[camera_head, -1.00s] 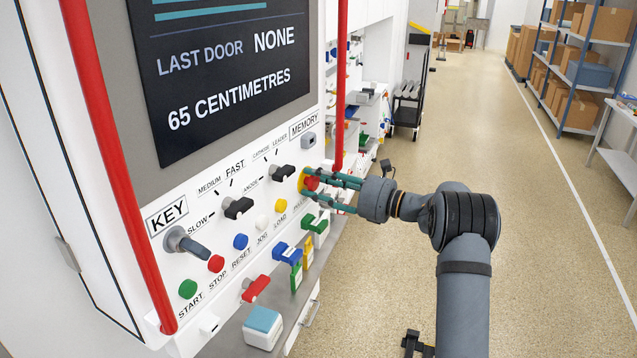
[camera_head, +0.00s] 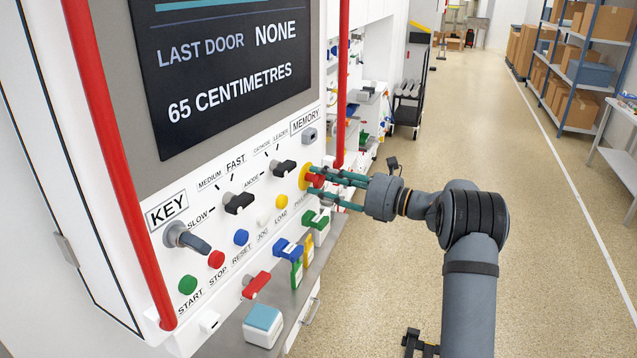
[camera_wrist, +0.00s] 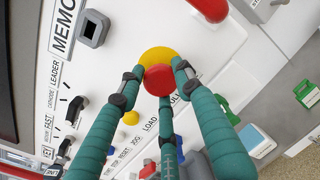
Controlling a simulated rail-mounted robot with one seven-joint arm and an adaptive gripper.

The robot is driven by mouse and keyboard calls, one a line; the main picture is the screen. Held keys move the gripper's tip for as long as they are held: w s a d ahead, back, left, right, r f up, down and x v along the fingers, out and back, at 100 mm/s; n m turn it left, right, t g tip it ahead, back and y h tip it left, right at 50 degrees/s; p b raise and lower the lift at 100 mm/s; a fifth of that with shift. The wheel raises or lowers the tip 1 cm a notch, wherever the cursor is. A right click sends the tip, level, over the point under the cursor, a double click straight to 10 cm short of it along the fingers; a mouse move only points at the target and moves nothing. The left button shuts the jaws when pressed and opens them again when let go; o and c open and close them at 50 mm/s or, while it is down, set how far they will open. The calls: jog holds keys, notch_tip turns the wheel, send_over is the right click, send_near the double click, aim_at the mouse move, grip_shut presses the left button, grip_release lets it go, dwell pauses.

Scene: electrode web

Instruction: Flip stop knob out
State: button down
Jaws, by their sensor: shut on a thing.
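The stop knob (camera_head: 317,181) is a red round button in front of a yellow disc (camera_head: 304,174) on the white panel, under the MEMORY label. In the wrist view the red knob (camera_wrist: 158,81) covers part of the yellow disc (camera_wrist: 159,55). My gripper (camera_head: 320,182) reaches it from the right with teal fingers. In the wrist view my gripper (camera_wrist: 159,76) has its fingertips on both sides of the knob, shut on it. The fingers hide part of the knob in the head view.
A red vertical bar (camera_head: 341,85) stands close above my fingers. Black selector knobs (camera_head: 238,203), a key switch (camera_head: 186,240) and coloured buttons sit on the panel to the left. A grey ledge (camera_head: 224,338) runs below. The floor to the right is open.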

jog(key=c, duration=1.4)
grip_release()
jog(key=shift+d+r, duration=0.3)
jog(key=shift+d, duration=0.05)
jog(key=shift+o, duration=1)
jog(key=shift+a+f, duration=0.1)
jog(key=v, duration=1.2)
